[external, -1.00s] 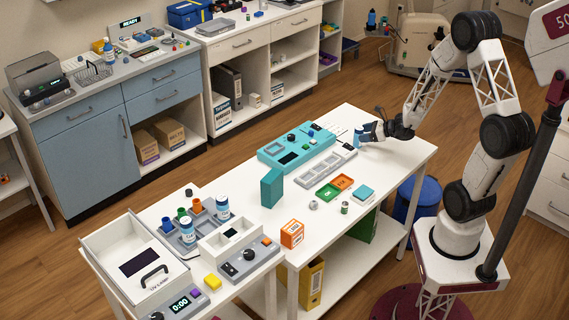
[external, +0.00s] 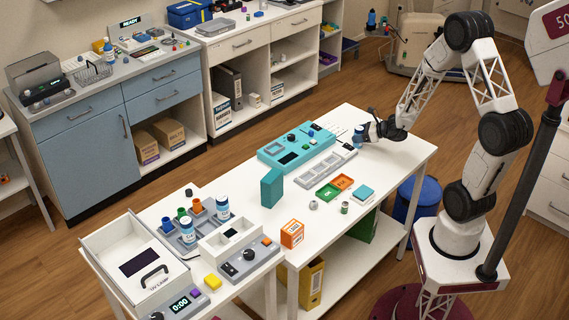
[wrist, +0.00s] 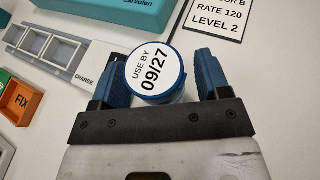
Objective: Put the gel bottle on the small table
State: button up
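A bottle with a blue-rimmed round lid marked "USE BY 09/27" (wrist: 155,72) stands upright near the back edge of the long white table; it shows as a small blue shape in the external view (external: 357,139). I see no gel label on it. My gripper (wrist: 162,82) is open around this bottle, its two blue fingers on either side. The left finger is very near or touching the lid; a gap shows on the right. In the external view my gripper (external: 366,132) is low over the table. The smaller white table (external: 207,285) is at front left.
Two white bottles with blue bands (external: 222,206) stand by a grey rack on the smaller table. A teal device (external: 290,150), grey tray (external: 322,168), green and orange trays (external: 328,191) and an upright teal box (external: 271,187) are on the long table.

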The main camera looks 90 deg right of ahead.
jog(key=c, duration=1)
jog(key=shift+r, duration=5.05)
jog(key=shift+w, duration=0.1)
